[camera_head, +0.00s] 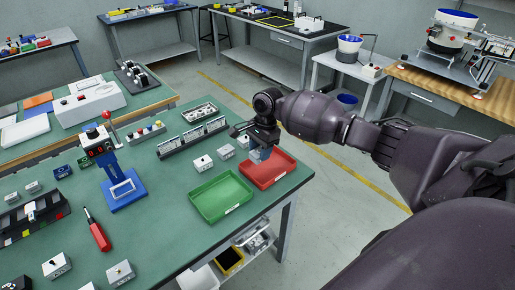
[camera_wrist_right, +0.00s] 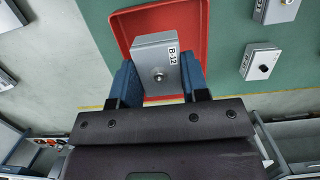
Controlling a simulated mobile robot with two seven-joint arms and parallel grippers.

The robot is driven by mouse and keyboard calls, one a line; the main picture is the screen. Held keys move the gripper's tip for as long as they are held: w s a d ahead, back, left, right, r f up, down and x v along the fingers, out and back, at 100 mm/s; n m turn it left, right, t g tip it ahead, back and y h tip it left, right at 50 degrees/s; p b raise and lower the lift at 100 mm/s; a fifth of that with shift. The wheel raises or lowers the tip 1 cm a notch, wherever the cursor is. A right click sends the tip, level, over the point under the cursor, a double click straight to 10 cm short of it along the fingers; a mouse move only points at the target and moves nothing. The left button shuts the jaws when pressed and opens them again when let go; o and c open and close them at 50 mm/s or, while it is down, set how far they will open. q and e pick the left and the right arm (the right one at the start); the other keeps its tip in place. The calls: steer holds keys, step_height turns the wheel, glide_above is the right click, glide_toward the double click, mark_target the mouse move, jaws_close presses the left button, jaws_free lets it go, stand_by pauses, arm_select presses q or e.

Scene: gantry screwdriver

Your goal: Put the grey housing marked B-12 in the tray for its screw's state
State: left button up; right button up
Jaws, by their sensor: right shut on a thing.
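The grey housing marked B-12 (camera_wrist_right: 153,62) is between the fingers of my right gripper (camera_wrist_right: 160,88), which is shut on it. Its label faces the wrist camera, and a silver screw head shows on its face; how far the screw is driven is hard to tell. In the head view my right gripper (camera_head: 261,152) holds it over the red tray (camera_head: 282,178); the red tray (camera_wrist_right: 125,28) also lies behind it in the wrist view. The green tray (camera_head: 213,202) is left of the red one and looks empty. My left gripper is not in view.
Several other grey housings stand on the green bench, including one (camera_head: 203,163) and another (camera_head: 226,151) behind the green tray. A blue screwdriver stand (camera_head: 122,190) and a red-handled screwdriver (camera_head: 99,235) are further left. The bench edge runs just right of the trays.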

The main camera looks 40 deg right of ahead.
mark_target(258, 174)
step_height(258, 174, down, 4)
steer(key=shift+r+b, duration=0.25)
steer(key=shift+b, duration=0.75)
steer(key=shift+f, duration=1.5)
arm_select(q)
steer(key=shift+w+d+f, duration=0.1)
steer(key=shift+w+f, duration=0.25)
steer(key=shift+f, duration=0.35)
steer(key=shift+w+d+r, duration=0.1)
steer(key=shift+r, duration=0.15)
arm_select(e)
steer(key=shift+f, duration=0.2)
arm_select(q)
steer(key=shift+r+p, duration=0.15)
steer(key=shift+p, duration=0.15)
arm_select(e)
steer(key=shift+f, duration=0.15)
